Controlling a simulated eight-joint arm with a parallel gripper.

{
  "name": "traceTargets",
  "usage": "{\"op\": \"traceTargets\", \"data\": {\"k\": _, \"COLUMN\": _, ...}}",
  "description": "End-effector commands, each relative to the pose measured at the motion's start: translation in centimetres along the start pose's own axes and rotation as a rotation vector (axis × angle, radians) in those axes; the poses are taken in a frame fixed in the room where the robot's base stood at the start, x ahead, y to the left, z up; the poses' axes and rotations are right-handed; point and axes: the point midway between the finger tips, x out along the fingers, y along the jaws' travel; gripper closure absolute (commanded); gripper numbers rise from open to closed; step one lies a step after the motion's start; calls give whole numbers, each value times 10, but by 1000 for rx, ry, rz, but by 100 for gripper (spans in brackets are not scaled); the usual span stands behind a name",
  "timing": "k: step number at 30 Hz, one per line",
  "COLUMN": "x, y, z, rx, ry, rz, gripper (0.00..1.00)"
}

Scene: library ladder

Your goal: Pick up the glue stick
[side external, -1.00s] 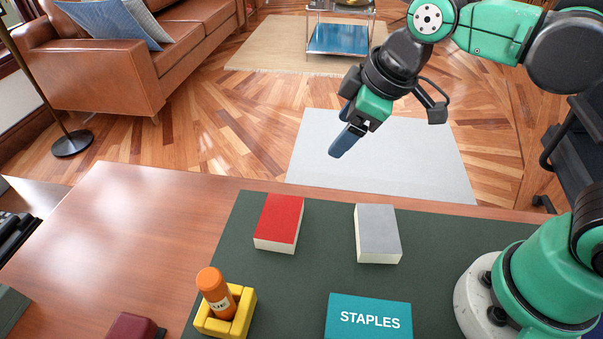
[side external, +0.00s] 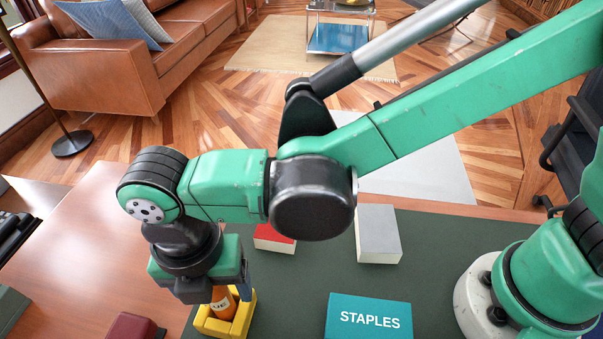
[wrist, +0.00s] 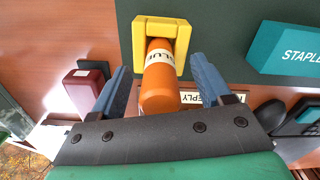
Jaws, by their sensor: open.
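The glue stick (side external: 223,303) is orange with a white label and stands in a small yellow holder (side external: 243,318). In the wrist view the glue stick (wrist: 158,88) leans toward the camera out of the yellow holder (wrist: 162,32). My gripper (wrist: 160,85) is open, with one blue finger on each side of the glue stick and a gap visible to each. In the side view my gripper (side external: 225,295) is right over the holder and hides the top of the glue stick. I cannot tell whether a finger touches it.
A teal staples box (side external: 368,318), a grey-topped block (side external: 378,234) and a partly hidden red-topped block (side external: 273,239) lie on the dark green mat (side external: 440,240). A dark red object (side external: 135,327) is left of the holder. Mat between holder and staples box is clear.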

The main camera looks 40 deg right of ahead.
Motion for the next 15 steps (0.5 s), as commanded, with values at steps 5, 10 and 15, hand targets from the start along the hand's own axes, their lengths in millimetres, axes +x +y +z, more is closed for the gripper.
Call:
{"op": "traceTargets", "data": {"k": 5, "x": 13, "y": 0, "z": 0, "rx": 2, "ry": 0, "rz": 1, "gripper": 29}}
{"op": "traceTargets", "data": {"k": 10, "x": 14, "y": 0, "z": 0, "rx": 3, "ry": 0, "rz": 1, "gripper": 29}}
{"op": "traceTargets", "data": {"k": 15, "x": 14, "y": 0, "z": 0, "rx": 3, "ry": 0, "rz": 1, "gripper": 55}}
